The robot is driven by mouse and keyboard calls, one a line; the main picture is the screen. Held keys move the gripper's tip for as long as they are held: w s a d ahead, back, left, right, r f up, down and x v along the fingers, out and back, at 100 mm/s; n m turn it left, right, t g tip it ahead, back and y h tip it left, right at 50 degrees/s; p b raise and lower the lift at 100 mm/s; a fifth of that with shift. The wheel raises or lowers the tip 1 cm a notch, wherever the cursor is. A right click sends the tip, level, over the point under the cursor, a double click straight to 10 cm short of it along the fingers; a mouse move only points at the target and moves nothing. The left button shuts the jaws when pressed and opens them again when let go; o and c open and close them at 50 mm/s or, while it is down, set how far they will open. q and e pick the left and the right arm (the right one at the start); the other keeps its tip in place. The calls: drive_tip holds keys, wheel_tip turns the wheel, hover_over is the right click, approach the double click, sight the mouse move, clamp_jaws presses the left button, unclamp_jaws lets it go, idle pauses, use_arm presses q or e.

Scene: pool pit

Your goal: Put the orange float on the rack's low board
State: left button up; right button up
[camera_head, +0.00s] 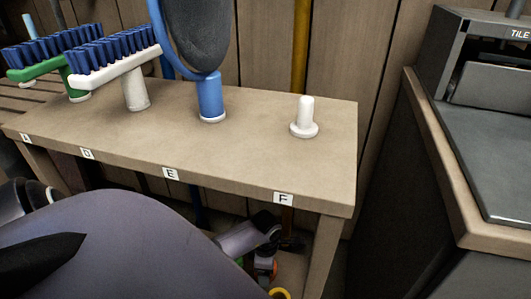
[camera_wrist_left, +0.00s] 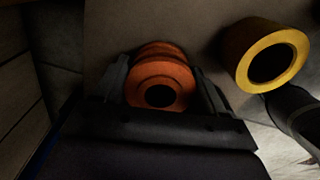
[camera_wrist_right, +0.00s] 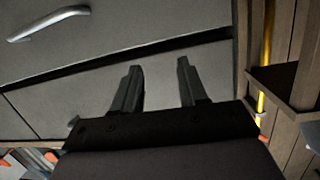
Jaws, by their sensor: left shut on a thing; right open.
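The orange float (camera_wrist_left: 162,80) is round, with a dark hole facing the camera in the left wrist view. My left gripper (camera_wrist_left: 161,68) is shut on it, one finger on each side. In the head view a bit of orange (camera_head: 265,264) shows below the rack's top board, partly hidden by my left arm. The rack's low board (camera_head: 290,272) is mostly hidden there. A pale flat surface lies close behind the float; I cannot tell whether they touch. My right gripper (camera_wrist_right: 157,85) is open and empty, in front of grey drawer fronts.
A yellow ring-shaped thing (camera_wrist_left: 265,55) is to the right of the float. The top board (camera_head: 250,150) carries blue-bristled brushes (camera_head: 112,50), a dark paddle-like thing with a blue base (camera_head: 210,97) and a white peg (camera_head: 305,117). A dark cabinet (camera_head: 440,160) stands at right.

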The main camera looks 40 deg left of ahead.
use_arm(q)
drive_tip(key=shift+f, duration=0.15)
drive_tip(key=o, duration=1.1)
drive_tip(key=shift+r, duration=0.2)
use_arm(e)
drive_tip(key=shift+r, duration=0.15)
use_arm(q)
drive_tip(key=shift+r, duration=0.35)
wheel_tip(320, 180, up, 11)
drive_tip(key=p, duration=0.5)
drive_tip(key=shift+r+p, duration=0.2)
drive_tip(key=shift+p, duration=0.2)
use_arm(e)
drive_tip(key=a+m+g, duration=0.1)
drive_tip(key=a+g+y, duration=0.1)
drive_tip(key=a, duration=0.1)
drive_tip(key=shift+w+a+m, duration=0.15)
drive_tip(key=shift+w+m, duration=0.25)
use_arm(q)
drive_tip(key=shift+s, duration=0.1)
use_arm(e)
drive_tip(key=shift+s, duration=0.1)
